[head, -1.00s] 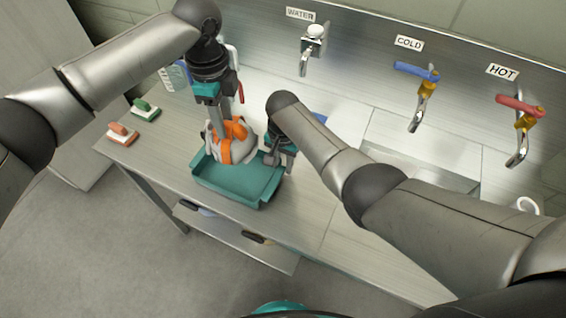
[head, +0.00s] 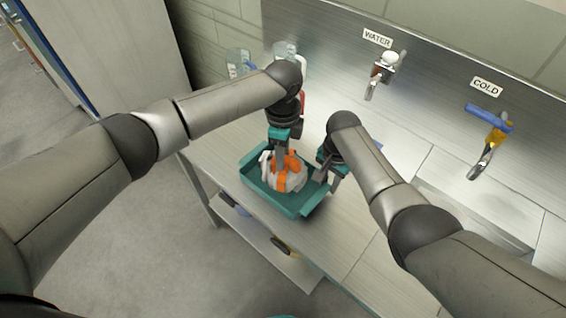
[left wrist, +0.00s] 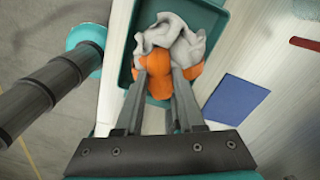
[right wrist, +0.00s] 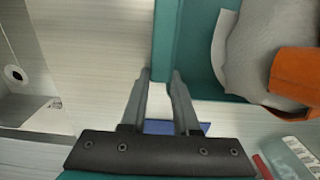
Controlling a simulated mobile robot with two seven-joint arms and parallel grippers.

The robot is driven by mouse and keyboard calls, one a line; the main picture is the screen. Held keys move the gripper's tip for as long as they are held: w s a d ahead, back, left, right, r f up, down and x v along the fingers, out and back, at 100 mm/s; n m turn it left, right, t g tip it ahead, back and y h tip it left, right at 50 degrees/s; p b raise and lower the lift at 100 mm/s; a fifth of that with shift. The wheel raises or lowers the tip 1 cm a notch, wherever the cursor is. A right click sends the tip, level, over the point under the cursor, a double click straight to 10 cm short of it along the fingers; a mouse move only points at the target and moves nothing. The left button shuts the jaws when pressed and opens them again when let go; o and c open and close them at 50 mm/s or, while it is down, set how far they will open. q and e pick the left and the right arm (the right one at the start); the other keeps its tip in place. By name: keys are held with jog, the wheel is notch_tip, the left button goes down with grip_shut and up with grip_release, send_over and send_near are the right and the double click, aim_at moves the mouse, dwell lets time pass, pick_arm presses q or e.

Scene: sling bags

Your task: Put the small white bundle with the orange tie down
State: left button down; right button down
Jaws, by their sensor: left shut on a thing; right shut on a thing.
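The small white bundle (head: 298,181) with its orange tie (head: 281,181) is within the outline of the teal tray (head: 285,207). My left gripper (head: 283,160) is above it, shut on the orange tie, which also shows between its fingers in the left wrist view (left wrist: 157,68). I cannot tell whether the bundle rests on the tray's floor. My right gripper (head: 325,172) is at the tray's right side. In the right wrist view its fingers (right wrist: 160,82) are shut on the tray's teal wall (right wrist: 166,38).
The tray is on a steel counter (head: 225,155). A blue flat thing (left wrist: 236,100) lies beside it. Taps labelled WATER (head: 378,75) and COLD (head: 488,138) stand at the back. A lower shelf (head: 270,240) holds small items. Clear bottles (head: 238,62) stand behind my left arm.

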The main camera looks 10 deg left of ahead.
pick_arm(q)
jog(key=shift+f, duration=1.7)
jog(key=shift+f, duration=0.15)
jog(key=c, duration=0.5)
grip_release()
notch_tip(320, 180, up, 12)
jog(key=shift+r, duration=0.15)
pick_arm(e)
jog(key=c, duration=0.6)
grip_release()
